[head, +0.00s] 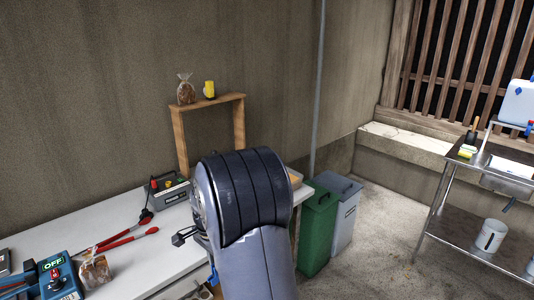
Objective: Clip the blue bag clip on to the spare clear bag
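A clear bag with brown contents (95,271) stands on the white table at the lower left, beside a blue device. Another clear bag with brown contents and a gathered top (186,90) stands on the wooden shelf against the wall. I cannot tell which one is the spare bag. I cannot make out a blue bag clip. My arm fills the lower middle and hides part of the table. A small dark part at its left side looks like my gripper (185,236); it is over the table, apart from both bags, and its fingers are not clear.
The white table (60,237) also bears the blue device with an OFF sign (58,277), a red-handled tool (118,242) and a grey button box (168,189). A yellow item (209,89) is on the shelf. Green (318,225) and grey (345,212) bins stand right of the table.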

